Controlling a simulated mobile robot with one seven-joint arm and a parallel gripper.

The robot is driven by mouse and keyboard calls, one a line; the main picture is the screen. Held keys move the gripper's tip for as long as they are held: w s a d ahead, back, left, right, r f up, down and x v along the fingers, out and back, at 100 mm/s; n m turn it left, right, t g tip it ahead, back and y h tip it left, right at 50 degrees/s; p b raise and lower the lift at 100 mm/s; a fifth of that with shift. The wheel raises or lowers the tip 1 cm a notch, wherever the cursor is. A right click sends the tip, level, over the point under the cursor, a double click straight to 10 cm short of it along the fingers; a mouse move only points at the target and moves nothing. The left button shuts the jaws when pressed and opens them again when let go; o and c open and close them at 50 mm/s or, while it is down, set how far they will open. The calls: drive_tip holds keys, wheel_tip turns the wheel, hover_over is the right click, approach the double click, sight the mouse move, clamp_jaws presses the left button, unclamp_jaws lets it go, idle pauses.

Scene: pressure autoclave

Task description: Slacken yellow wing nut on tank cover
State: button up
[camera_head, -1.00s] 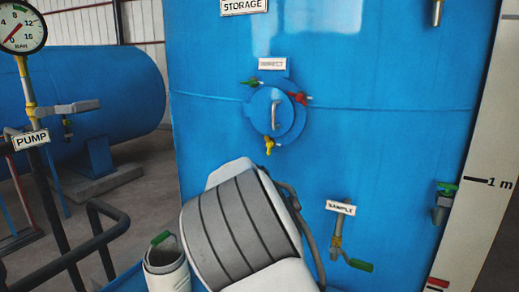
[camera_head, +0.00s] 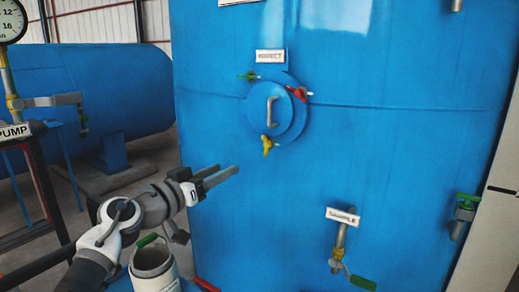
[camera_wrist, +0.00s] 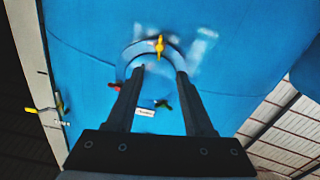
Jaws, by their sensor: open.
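The yellow wing nut (camera_head: 267,145) sits at the lower edge of the round blue tank cover (camera_head: 260,112). A green wing nut (camera_head: 249,76) is at its upper left and a red one (camera_head: 298,94) at its upper right. The cover has a grey handle (camera_head: 272,110). My gripper (camera_head: 224,176) is open and empty, below and left of the cover, apart from the yellow nut. In the wrist view, which is upside down, the yellow wing nut (camera_wrist: 159,46) appears beyond the two open fingertips (camera_wrist: 160,71), slightly above the gap between them.
An INSPECT label (camera_head: 270,56) is above the cover. A SAMPLE valve (camera_head: 339,245) with a green handle projects at the lower right of the tank. A white container (camera_head: 152,262) stands below my arm. A pump gauge (camera_head: 8,22) and pipe stand at the left. The tank front around the cover is clear.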

sight(266, 146)
drive_tip(key=p+x, duration=0.1)
drive_tip(key=x, duration=1.6)
drive_tip(key=shift+w+p, duration=0.15)
drive_tip(key=shift+p, duration=0.2)
clamp_jaws()
